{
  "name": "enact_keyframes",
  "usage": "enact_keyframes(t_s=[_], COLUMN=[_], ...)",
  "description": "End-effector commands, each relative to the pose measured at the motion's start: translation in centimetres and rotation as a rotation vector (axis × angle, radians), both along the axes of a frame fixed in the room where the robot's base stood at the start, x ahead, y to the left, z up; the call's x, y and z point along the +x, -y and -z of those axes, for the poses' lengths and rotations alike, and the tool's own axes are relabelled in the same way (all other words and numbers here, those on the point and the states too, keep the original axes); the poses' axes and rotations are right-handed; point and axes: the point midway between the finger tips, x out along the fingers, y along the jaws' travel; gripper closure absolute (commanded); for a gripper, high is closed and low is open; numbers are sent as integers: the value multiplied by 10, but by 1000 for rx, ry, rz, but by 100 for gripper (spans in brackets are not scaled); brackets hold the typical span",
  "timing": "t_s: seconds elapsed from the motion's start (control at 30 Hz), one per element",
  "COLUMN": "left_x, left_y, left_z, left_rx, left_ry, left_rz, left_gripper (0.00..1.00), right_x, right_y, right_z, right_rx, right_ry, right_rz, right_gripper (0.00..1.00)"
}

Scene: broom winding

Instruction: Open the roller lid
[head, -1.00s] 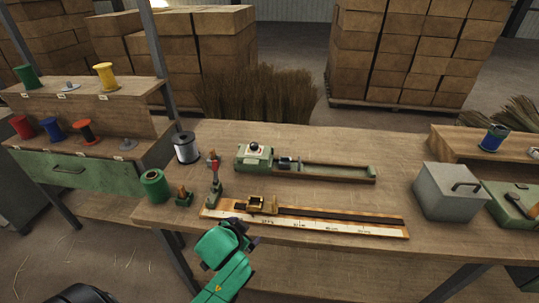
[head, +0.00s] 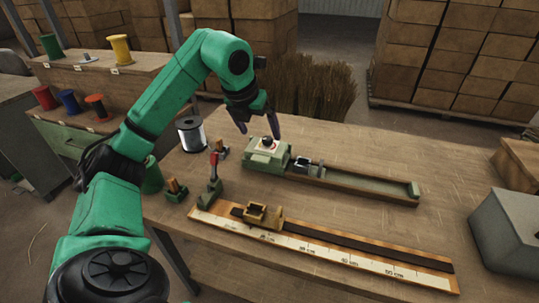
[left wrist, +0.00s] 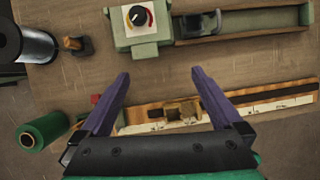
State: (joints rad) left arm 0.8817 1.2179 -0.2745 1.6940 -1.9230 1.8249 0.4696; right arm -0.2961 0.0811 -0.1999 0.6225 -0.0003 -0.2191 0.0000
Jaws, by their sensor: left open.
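No part that I can surely name as the roller lid shows. A grey box (head: 508,230) is cut off by the right edge of the head view. A long green machine (head: 268,155) with a dial and a narrow trough lies mid-table, and its dial also shows in the left wrist view (left wrist: 138,17). My left gripper (head: 260,130) is open and empty, its purple fingers pointing down above and just behind the dial end of this machine in the head view. In the left wrist view the open fingers (left wrist: 160,76) have bare wood between their tips. My right gripper is out of view.
A ruler board (head: 370,258) with a brass slide lies along the front edge. A red-topped post (head: 213,180), a wire spool (head: 192,135) and a green spool (head: 152,178) stand to the left. Bare tabletop (head: 400,155) lies behind the trough.

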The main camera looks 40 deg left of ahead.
Motion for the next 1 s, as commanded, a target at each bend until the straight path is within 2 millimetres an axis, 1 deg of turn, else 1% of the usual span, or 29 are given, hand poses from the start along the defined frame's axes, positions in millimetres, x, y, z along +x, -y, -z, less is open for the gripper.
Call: enact_keyframes(t_s=[0.03,0.07,0.17,0.27,0.5,0.6,0.7,0.8,1.0], left_x=[-7,-10,-10,-3,19,29,35,39,40], left_y=[-14,-19,-24,-25,-32,-34,-37,-38,-38], left_z=[-2,-3,5,23,83,104,120,129,131], left_rx=[33,43,50,49,47,46,46,47,48], left_ry=[-21,-32,-44,-47,-47,-46,-44,-42,-41], left_rz=[-47,-65,-77,-74,-70,-68,-69,-68,-67], left_gripper=[0,0,0,0,0,0,0,0,0], right_x=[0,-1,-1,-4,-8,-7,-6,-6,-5], right_y=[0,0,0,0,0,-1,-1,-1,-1], right_z=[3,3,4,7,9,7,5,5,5], right_rx=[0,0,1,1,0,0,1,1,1], right_ry=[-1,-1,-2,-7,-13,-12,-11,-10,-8], right_rz=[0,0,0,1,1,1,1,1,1], right_gripper=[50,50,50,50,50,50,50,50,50])
